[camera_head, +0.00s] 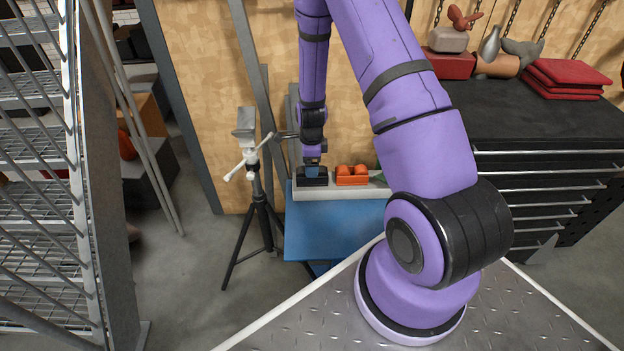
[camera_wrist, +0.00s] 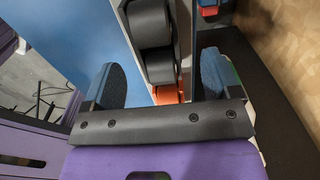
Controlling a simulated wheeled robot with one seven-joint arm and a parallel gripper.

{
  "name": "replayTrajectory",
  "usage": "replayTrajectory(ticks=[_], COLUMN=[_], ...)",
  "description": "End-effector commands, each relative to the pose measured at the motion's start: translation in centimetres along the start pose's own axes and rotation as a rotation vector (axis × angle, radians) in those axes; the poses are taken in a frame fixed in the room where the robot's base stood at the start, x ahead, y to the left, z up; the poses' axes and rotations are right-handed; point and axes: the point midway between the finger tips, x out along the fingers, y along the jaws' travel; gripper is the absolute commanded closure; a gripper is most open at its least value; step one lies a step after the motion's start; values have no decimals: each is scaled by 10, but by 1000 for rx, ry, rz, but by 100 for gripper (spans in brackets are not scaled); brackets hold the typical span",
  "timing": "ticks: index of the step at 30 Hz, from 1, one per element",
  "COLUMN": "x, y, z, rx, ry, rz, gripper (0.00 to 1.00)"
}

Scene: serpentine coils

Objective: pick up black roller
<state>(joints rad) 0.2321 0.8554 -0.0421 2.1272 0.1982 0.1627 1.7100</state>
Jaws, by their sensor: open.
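The black roller (camera_head: 312,181) sits at the left end of a pale ledge behind a blue surface, partly covered by my gripper in the head view. In the wrist view the black roller (camera_wrist: 158,66) shows as two dark rounded cylinders, one above the other. My gripper (camera_head: 312,168) points down right above it. In the wrist view my gripper (camera_wrist: 160,68) is open, its blue-padded fingers wide apart on either side of the lower cylinder. A gap shows on the left. I cannot tell how far the fingertips are above the roller. Nothing is held.
An orange roller (camera_head: 352,176) sits close to the right of the black one. It also shows in the wrist view (camera_wrist: 166,95). The blue surface (camera_head: 330,232) is bare in front. A tripod (camera_head: 258,190) stands at left, and a wooden wall (camera_head: 200,110) is close behind.

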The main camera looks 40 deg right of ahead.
Motion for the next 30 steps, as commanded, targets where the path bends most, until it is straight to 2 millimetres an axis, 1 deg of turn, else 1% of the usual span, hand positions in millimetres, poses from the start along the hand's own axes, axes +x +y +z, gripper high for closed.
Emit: replayTrajectory(ticks=[9,12,15,21,22,23,24,26,27,29,30], x=[39,47,50,51,50,50,50,50,50,50,50], y=[3,3,3,3,3,3,3,3,3,3,3], z=[-2,-2,-2,-2,-2,-2,-2,-2,-2,-2,-2], rx=[0,0,0,0,0,0,0,0,0,0,0], ry=[1,0,0,0,0,0,0,0,0,0,0], rz=[2,0,0,0,0,0,0,0,0,0,0], gripper=[17,17,17,17,22,29,38,52,61,74,84])
